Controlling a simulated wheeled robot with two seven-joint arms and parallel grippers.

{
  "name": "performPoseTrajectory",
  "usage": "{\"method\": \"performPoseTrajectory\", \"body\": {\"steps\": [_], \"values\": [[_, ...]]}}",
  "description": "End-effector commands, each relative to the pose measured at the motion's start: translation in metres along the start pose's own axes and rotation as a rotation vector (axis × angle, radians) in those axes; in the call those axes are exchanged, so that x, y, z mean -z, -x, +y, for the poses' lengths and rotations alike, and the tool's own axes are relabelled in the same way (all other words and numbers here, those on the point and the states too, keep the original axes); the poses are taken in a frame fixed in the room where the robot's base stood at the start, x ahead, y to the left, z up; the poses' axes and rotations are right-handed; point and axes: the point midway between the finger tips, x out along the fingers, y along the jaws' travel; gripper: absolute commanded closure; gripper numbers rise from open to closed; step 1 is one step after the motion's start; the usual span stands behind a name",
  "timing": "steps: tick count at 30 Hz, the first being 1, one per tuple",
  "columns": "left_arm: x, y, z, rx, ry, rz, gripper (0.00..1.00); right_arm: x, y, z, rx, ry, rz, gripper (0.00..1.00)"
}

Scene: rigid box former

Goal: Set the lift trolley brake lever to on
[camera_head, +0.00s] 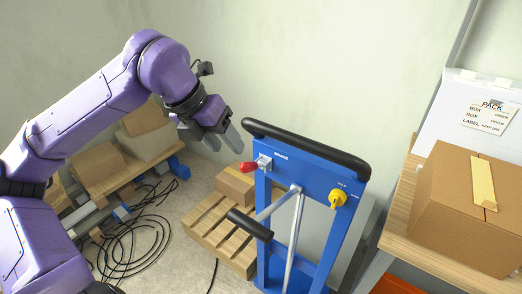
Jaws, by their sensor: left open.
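The blue lift trolley (315,178) stands in the centre with a black padded push bar (305,147) across its top. The brake lever, with a red grip (250,167) on a pale metal mount (265,162), is on the trolley's upper left corner beside a small "BRAKE" label. The red grip points left. My left gripper (224,137) is open and empty, above and left of the lever, with its fingers pointing down and right. It appears apart from the lever. My right gripper is out of view.
A yellow knob (338,198) sits on the trolley's right side. A black-gripped handle (250,224) juts out lower left. A wooden pallet (205,228) with a carton is behind. A bench with a large carton (470,205) is at right. Black cables (135,240) lie on the floor.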

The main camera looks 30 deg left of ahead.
Motion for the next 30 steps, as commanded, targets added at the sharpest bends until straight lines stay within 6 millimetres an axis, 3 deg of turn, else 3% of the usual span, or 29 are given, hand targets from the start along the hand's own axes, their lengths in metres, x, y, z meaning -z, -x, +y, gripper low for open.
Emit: {"method": "performPoseTrajectory", "body": {"steps": [5, 12, 18, 28, 29, 30], "values": [[0.002, -0.007, -0.002, 0.022, 0.016, 0.010, 0.49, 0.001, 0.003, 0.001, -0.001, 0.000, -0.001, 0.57], [0.003, -0.061, -0.003, 0.018, 0.013, 0.011, 0.49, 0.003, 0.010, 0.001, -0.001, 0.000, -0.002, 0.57], [0.003, -0.093, -0.003, 0.018, 0.012, 0.009, 0.49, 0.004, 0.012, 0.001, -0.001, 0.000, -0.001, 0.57], [0.003, -0.101, -0.003, 0.019, 0.013, 0.005, 0.49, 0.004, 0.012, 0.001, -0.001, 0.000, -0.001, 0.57], [0.002, -0.101, -0.003, 0.019, 0.013, 0.005, 0.56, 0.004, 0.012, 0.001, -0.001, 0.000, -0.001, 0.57], [0.002, -0.101, -0.003, 0.019, 0.013, 0.005, 0.69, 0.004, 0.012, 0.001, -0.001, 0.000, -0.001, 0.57]]}}
